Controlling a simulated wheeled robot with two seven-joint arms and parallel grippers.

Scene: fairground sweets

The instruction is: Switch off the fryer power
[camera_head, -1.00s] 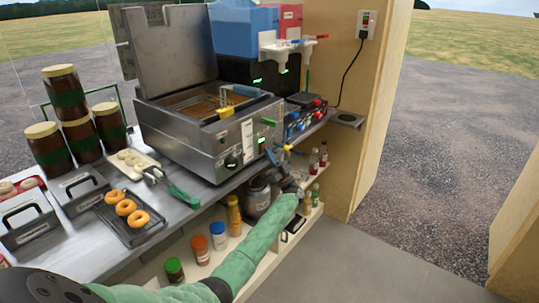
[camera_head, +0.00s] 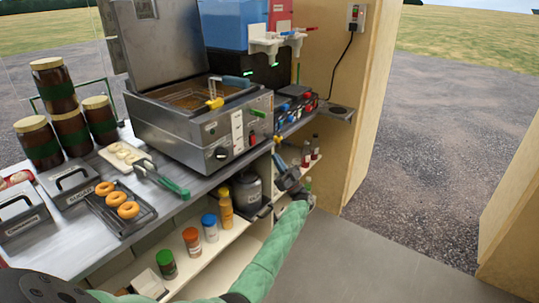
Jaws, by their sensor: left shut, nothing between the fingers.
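The grey metal fryer (camera_head: 175,138) stands on the counter with its lid raised. Its front has a dark knob (camera_head: 221,153), a pale panel (camera_head: 237,130) and a small red part (camera_head: 252,138). My left arm's green sleeve crosses the lower front. My left gripper (camera_head: 278,160) is shut and empty, below and right of the fryer front, apart from it. My right gripper is not in view.
Jars (camera_head: 70,130), a doughnut tray (camera_head: 120,212) and green-handled tongs (camera_head: 165,180) occupy the counter's left. Several bottles and a dark grey canister (camera_head: 246,190) stand on the shelf below. A wooden side wall (camera_head: 362,110) bounds the right. The floor in front is clear.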

